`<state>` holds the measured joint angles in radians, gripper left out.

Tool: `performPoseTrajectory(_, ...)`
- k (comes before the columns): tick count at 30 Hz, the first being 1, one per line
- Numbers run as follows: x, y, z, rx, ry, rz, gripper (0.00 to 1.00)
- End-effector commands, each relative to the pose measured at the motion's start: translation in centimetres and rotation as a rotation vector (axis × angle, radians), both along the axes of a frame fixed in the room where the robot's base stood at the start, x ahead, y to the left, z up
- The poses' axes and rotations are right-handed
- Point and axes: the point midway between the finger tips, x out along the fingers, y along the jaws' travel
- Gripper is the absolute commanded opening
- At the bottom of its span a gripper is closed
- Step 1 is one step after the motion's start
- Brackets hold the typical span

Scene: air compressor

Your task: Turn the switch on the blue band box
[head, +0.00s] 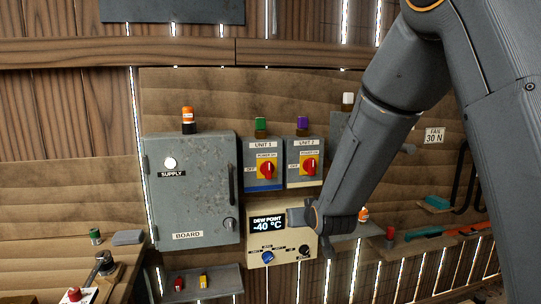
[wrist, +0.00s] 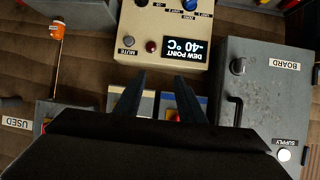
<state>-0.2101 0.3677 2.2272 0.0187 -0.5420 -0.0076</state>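Two grey switch boxes hang side by side on the wall, UNIT 1 (head: 254,151) and UNIT 2 (head: 292,151). Each has a red rotary switch on a yellow plate: the UNIT 1 switch (head: 266,170) and the UNIT 2 switch (head: 309,166). My gripper (head: 325,232) is below and right of UNIT 2, in front of the dew point panel. In the wrist view my gripper (wrist: 158,92) has its fingers apart and empty; the boxes are partly hidden behind them.
The cream dew point panel (head: 257,240) with a blue knob (head: 267,257) is below the boxes. A grey BOARD cabinet (head: 195,205) stands out to their left. A shelf (head: 205,284) with small red and yellow items is lower left. An orange-capped item (wrist: 57,30) shows in the wrist view.

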Motion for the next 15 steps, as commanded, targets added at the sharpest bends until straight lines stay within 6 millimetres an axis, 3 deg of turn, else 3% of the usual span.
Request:
performPoseTrajectory(1,1.3,1.7,2.5,0.017,-0.081,0.019,0.36)
performPoseTrajectory(3,3.0,3.6,5.3,0.042,-0.199,0.039,0.36)
performPoseTrajectory(7,4.6,6.1,9.3,0.082,-0.361,0.065,0.36)
performPoseTrajectory(11,5.1,7.5,11.3,0.106,-0.448,0.078,0.36)
performPoseTrajectory(15,5.9,7.9,11.8,0.112,-0.473,0.080,0.36)
